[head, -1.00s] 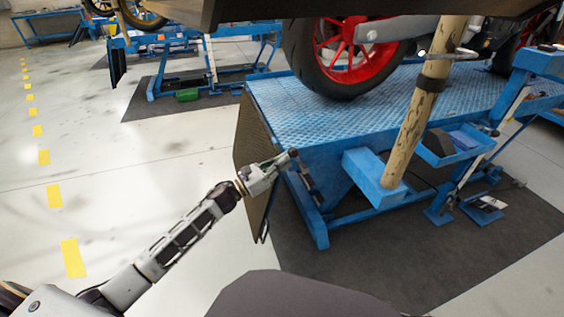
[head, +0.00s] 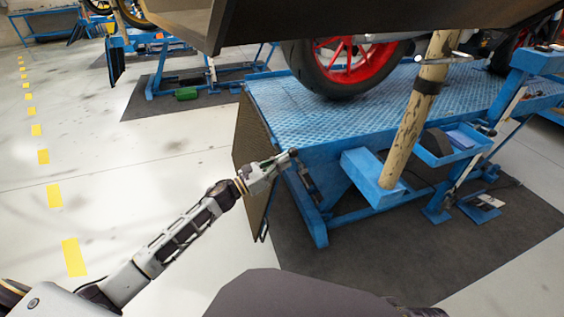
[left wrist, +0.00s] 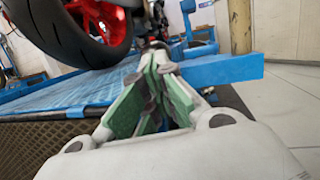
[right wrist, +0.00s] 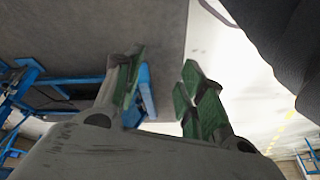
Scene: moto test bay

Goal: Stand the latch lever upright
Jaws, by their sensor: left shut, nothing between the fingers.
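A dark, slim part that looks like the latch lever (head: 308,181) sits at the near end of the blue lift table, leaning at a slant. Its exact outline is small and hard to make out. My left gripper (head: 286,158) is at the table's near corner, close beside the top of this part; I cannot tell whether they touch. In the left wrist view the left gripper's green-padded fingers (left wrist: 160,72) are together with nothing between them. A dark knob-like end (left wrist: 158,46) shows just beyond the tips. My right gripper (right wrist: 163,60) is open and empty in the right wrist view.
The blue lift table (head: 285,105) carries a motorcycle with a red-rimmed wheel (head: 345,70). A worn pale post (head: 412,125) stands in front, next to a blue tray (head: 455,155). A dark overhanging panel (head: 300,22) crosses the top.

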